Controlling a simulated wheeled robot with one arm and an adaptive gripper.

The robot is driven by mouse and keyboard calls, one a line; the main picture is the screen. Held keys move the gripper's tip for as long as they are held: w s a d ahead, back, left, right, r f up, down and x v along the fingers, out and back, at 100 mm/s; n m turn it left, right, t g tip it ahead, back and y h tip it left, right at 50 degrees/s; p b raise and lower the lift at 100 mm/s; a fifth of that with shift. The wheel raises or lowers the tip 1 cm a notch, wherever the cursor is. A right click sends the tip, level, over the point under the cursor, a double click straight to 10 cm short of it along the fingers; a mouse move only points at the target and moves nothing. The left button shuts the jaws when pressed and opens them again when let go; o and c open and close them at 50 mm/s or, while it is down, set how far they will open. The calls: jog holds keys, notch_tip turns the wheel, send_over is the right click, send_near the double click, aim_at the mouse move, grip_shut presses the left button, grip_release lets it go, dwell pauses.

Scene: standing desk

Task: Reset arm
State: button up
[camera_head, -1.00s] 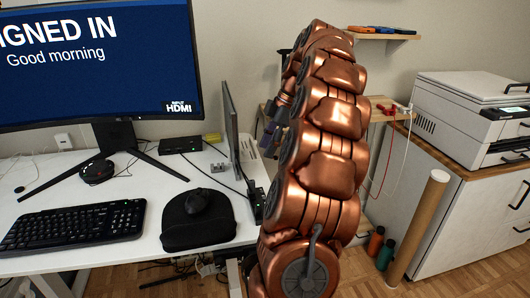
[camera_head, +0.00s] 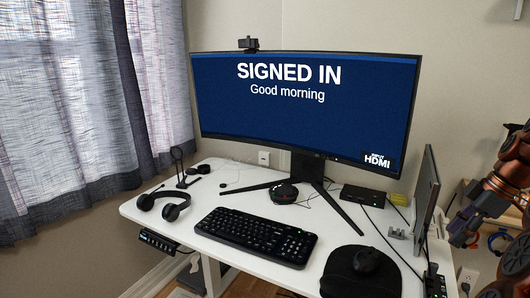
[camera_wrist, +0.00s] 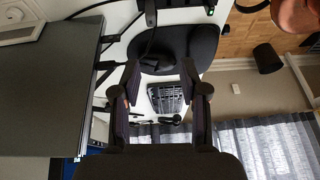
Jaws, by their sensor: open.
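My copper-coloured arm is at the right edge of the head view, partly cut off by the frame. My gripper (camera_head: 463,228) is the dark part at its end, right of the desk and the thin upright panel. In the wrist view my gripper (camera_wrist: 160,78) has its two dark fingers spread apart with nothing held between them. Beyond the fingers lie the mouse pad (camera_wrist: 200,45) and the keyboard (camera_wrist: 168,98), seen upside down.
The white desk (camera_head: 215,195) carries a wide monitor (camera_head: 300,115), a black keyboard (camera_head: 256,235), a headset (camera_head: 164,204) and a mouse (camera_head: 366,261). The thin upright panel (camera_head: 427,190) stands at the desk's right edge, close to my gripper. Curtains (camera_head: 80,110) hang at left.

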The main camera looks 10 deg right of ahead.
jog(key=s+a+f+m+g+h, duration=0.1)
jog(key=s+a+f+m+g, duration=0.1)
jog(key=a, duration=1.1)
jog(key=s+a+f+m+g, duration=0.1)
jog(key=s+a+f+m, duration=0.15)
jog(key=a, duration=0.95)
jog(key=s+a+f+m+g+h, duration=0.1)
jog(key=s+a+f+m, duration=0.3)
jog(key=s, duration=0.4)
jog(key=s+a+f+m+g+h, duration=0.1)
jog(key=s+a+f+m+h, duration=0.1)
jog(key=s+a+f, duration=0.55)
notch_tip(320, 180, up, 23)
jog(key=s+d+p, duration=0.1)
jog(key=d+p, duration=0.1)
jog(key=p, duration=1.8)
jog(key=shift+s+d+t, duration=0.3)
jog(key=shift+s+t, duration=0.05)
jog(key=shift+t, duration=0.05)
jog(key=shift+f, duration=0.15)
